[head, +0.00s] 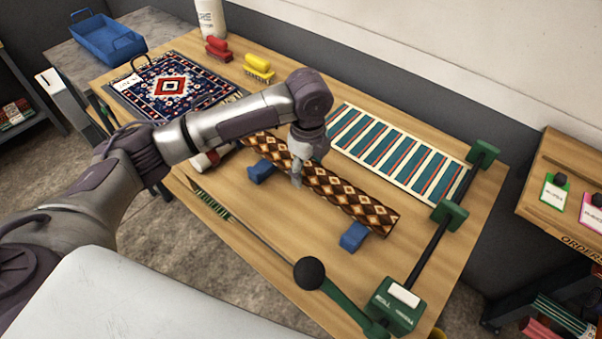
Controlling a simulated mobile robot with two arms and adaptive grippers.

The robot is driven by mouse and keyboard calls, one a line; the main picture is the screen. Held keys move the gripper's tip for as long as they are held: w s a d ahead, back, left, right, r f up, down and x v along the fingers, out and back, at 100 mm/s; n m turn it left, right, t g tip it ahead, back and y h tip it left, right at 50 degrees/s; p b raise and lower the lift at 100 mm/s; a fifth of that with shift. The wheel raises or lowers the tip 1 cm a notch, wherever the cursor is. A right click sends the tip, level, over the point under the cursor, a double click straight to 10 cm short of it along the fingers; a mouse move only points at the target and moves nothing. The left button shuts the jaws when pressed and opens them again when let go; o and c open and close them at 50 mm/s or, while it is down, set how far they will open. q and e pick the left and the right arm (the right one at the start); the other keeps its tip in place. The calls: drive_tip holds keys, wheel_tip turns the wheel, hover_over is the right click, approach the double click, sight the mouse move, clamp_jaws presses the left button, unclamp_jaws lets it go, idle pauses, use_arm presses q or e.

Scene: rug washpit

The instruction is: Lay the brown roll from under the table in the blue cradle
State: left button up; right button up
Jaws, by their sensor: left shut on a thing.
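The brown roll (345,196) has a brown, cream and dark diamond pattern. It lies lengthwise over the blue cradle, whose two blue supports show at the near side of the roll, one at the left (261,172) and one at the right (353,237). My left gripper (297,181) points down at the roll and is shut on it, left of its middle. I cannot tell whether the roll rests on the supports or hangs just above them. My left arm hides part of the roll's far side. My right gripper is not in view.
A green roll gauge with a black-knobbed lever (309,272) lines the table's front right. A striped rug (399,153) lies behind the roll, a patterned rug (170,87) at far left. Red (218,48) and yellow (259,67) brushes and a white bottle (210,18) stand at the back.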

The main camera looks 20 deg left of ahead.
use_arm(q)
drive_tip(key=shift+w+a+f, duration=0.35)
drive_tip(key=shift+a+f, duration=0.05)
drive_tip(key=shift+a, duration=0.1)
drive_tip(key=shift+w+a+f, duration=0.3)
drive_tip(key=shift+a+f, duration=0.05)
drive_tip(key=shift+a, duration=0.15)
wheel_tip(320, 180, down, 3)
drive_tip(key=shift+f+p, duration=0.1)
drive_tip(key=shift+p, duration=0.55)
drive_tip(key=shift+f, duration=0.35)
drive_tip(key=o, duration=1.6)
drive_tip(key=shift+f, duration=0.15)
drive_tip(key=shift+o, duration=0.2)
wheel_tip(320, 180, up, 12)
drive_tip(key=shift+r+b, duration=0.15)
drive_tip(key=shift+b, duration=1)
